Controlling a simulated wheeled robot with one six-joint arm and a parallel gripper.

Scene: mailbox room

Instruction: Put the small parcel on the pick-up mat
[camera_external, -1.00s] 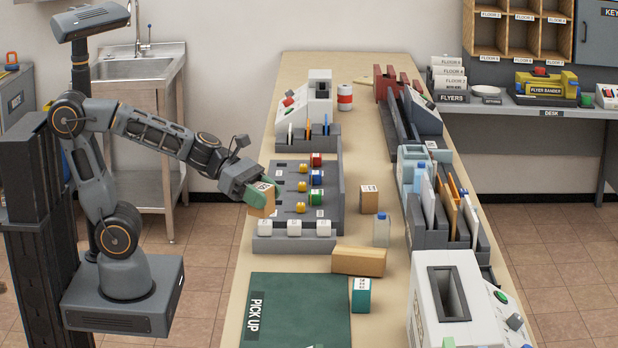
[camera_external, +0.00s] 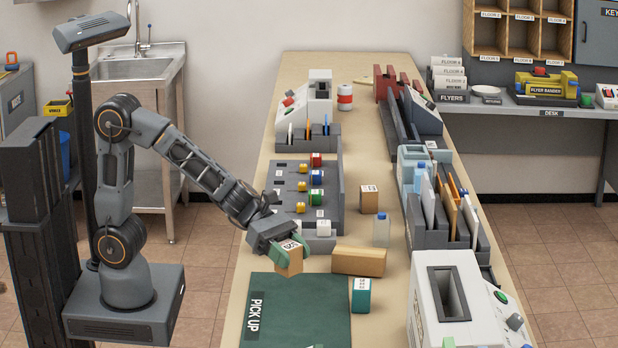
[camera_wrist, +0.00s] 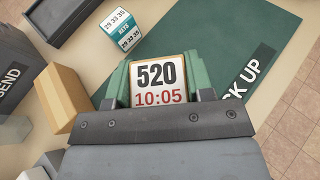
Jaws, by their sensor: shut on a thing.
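The small parcel (camera_external: 289,259) is a brown box with a white label. It also shows in the wrist view (camera_wrist: 158,82), where the label reads 520 and 10:05. My gripper (camera_external: 287,254) is shut on it, with a green finger on either side. The pick-up mat (camera_external: 300,315) is dark green with PICK UP lettering. It lies at the near end of the counter and shows in the wrist view (camera_wrist: 230,50). The parcel is at the mat's far edge in the outside view; its exact height above the surface I cannot tell.
A long brown box (camera_external: 358,261) lies just right of my gripper. A teal-and-white box (camera_external: 361,295) stands beside the mat's right edge. A grey rack with white blocks (camera_external: 323,229) is behind the gripper. A white machine (camera_external: 447,295) stands at the near right.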

